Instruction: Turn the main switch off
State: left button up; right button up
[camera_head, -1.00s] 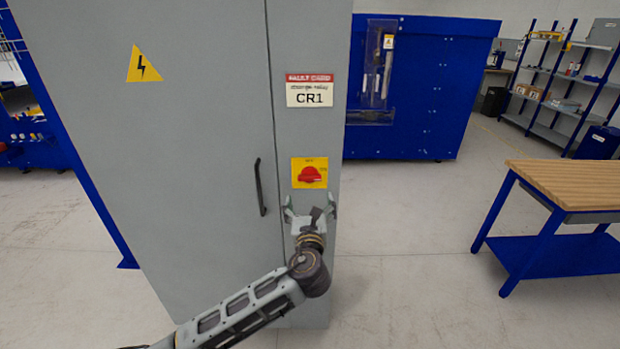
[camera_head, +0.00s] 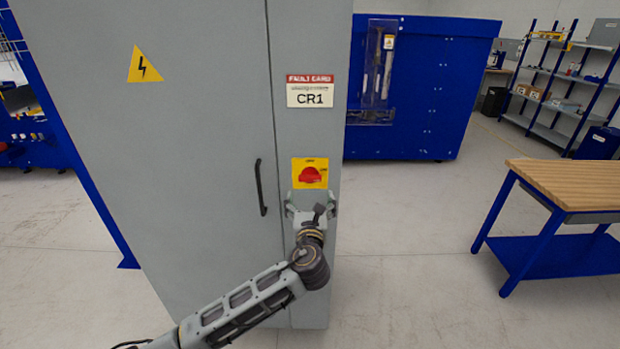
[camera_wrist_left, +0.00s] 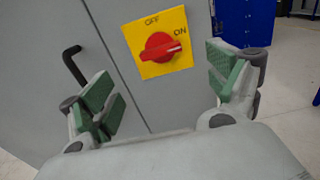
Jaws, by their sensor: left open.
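The main switch is a red rotary knob (camera_head: 310,175) on a yellow plate (camera_head: 310,184) on the grey cabinet's narrow right panel. In the left wrist view the knob (camera_wrist_left: 160,46) has its handle pointing right, toward the word ON; OFF is printed at the plate's top. My left gripper (camera_head: 311,198) is just below the plate in the head view, fingers spread. In the left wrist view the open green-padded fingers (camera_wrist_left: 165,88) stand on either side, with the knob ahead between them, apart from both. My right gripper is not in view.
The grey cabinet (camera_head: 190,180) has a black door handle (camera_head: 260,187) left of the switch. A CR1 fault card (camera_head: 310,92) is above it. A wooden-topped blue workbench (camera_head: 570,182) stands to the right, with clear floor between.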

aim_at(310, 179)
pick_arm(q)
jog(key=shift+w+r+p, duration=0.1)
jog(key=shift+w+p, duration=0.35)
jog(key=shift+w, duration=4.8)
jog(key=shift+w+p, duration=0.3)
jog(key=shift+w, duration=0.5)
jog(key=c, duration=1)
jog(key=shift+c, duration=0.2)
